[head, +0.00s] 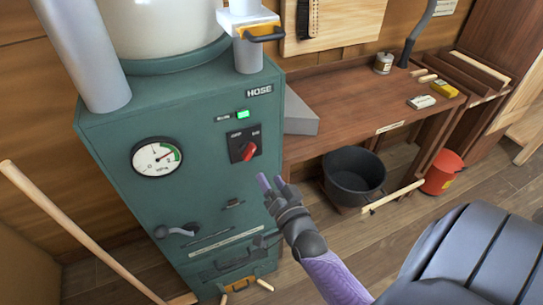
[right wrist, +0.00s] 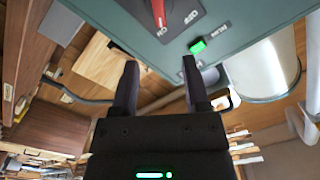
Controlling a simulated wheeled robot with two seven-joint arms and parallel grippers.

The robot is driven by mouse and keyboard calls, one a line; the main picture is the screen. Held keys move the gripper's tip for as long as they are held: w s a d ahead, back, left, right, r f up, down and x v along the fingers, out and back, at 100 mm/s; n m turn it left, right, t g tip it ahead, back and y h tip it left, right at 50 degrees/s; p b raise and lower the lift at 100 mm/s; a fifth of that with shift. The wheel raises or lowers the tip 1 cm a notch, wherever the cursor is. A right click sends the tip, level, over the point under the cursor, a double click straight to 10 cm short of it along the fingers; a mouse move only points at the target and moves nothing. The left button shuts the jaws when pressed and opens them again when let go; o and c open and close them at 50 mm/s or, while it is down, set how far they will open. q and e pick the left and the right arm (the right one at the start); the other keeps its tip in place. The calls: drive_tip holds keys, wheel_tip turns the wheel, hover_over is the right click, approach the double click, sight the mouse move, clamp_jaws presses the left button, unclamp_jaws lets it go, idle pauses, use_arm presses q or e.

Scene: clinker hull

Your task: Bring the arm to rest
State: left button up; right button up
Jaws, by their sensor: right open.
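My right gripper (head: 272,182) is in front of the lower right part of the green machine cabinet (head: 206,200), with its fingers pointing up and left. In the right wrist view its two dark fingers (right wrist: 160,64) stand apart with nothing between them. My purple right forearm reaches in from the bottom of the head view. The cabinet's red switch (head: 248,151) and lit green lamp (head: 243,114) are above the gripper. The switch (right wrist: 158,10) and lamp (right wrist: 197,47) also show beyond the fingers in the right wrist view. My left gripper is not seen.
The cabinet has a gauge (head: 157,157) and a protruding lever (head: 178,230). A wooden bench (head: 345,142) stands to its right, with a black bucket (head: 353,176) below and a red bucket (head: 442,173) farther right. A wooden pole (head: 75,228) leans at left. Open floor lies between arm and bench.

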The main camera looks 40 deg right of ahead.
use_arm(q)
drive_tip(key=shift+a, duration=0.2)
use_arm(e)
drive_tip(key=s+a+f+n+g+y+b, duration=0.1)
drive_tip(key=s+a+f+n+g+b, duration=0.2)
drive_tip(key=f, duration=0.6)
drive_tip(key=s+a+f+n+g+y+b, duration=0.15)
drive_tip(key=s+f, duration=0.25)
drive_tip(key=f, duration=0.4)
drive_tip(key=s+a+f+n+g+y+b, duration=0.15)
drive_tip(key=s+f+g, duration=0.25)
drive_tip(key=f, duration=0.5)
use_arm(q)
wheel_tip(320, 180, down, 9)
drive_tip(key=b, duration=0.3)
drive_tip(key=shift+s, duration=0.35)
use_arm(e)
drive_tip(key=s+a+f+n+g, duration=0.1)
drive_tip(key=s+f+n+g, duration=0.1)
drive_tip(key=s+f, duration=0.2)
drive_tip(key=s+f+n+g, duration=0.2)
drive_tip(key=s+f, duration=0.3)
drive_tip(key=s, duration=0.6)
drive_tip(key=s+a+f+n+g, duration=0.1)
drive_tip(key=s+f+g, duration=0.3)
drive_tip(key=s, duration=0.4)
drive_tip(key=shift+a+f+n, duration=0.3)
drive_tip(key=shift+f+n, duration=0.25)
drive_tip(key=shift+n, duration=0.25)
